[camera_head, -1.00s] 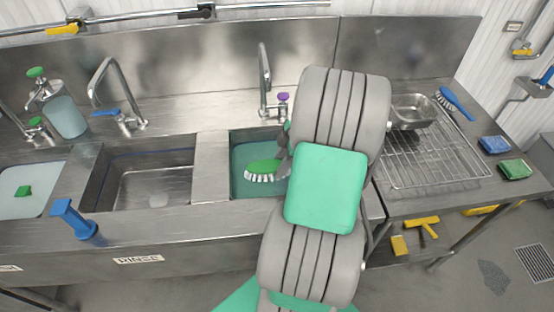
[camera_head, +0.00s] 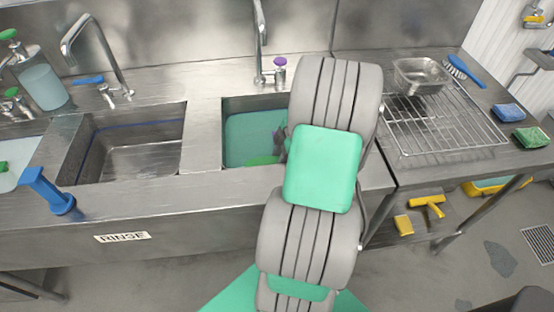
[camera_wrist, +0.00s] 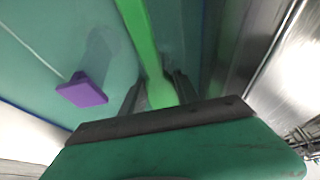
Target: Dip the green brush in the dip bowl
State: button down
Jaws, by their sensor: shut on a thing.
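The green brush (camera_wrist: 137,28) is held by its handle between the two dark fingers of my gripper (camera_wrist: 157,88) in the wrist view. In the head view a green part of the brush (camera_head: 262,161) shows low in the right-hand sink bowl, which holds teal liquid. I take this bowl (camera_head: 232,104) to be the dip bowl. The bristles are out of sight, and I cannot tell how deep the brush sits. My gripper is mostly hidden behind my own arm in the head view.
A purple block (camera_wrist: 82,90) is near the brush. A tap (camera_head: 260,45) rises behind the bowl. The rinse sink (camera_head: 140,165) is to its left. A wire rack (camera_head: 440,125) with a metal pan (camera_head: 420,75) stands at the right, beside a blue brush (camera_head: 463,70).

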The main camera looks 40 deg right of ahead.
aim_at(276, 160)
notch_tip(276, 160, down, 8)
jog(key=b, duration=0.5)
jog(key=shift+r+b, duration=0.15)
jog(key=shift+b, duration=0.2)
jog(key=shift+r, duration=0.15)
dwell(1.4)
notch_tip(276, 160, up, 23)
jog(key=p, duration=1.5)
jog(key=shift+f, duration=0.2)
dwell(0.6)
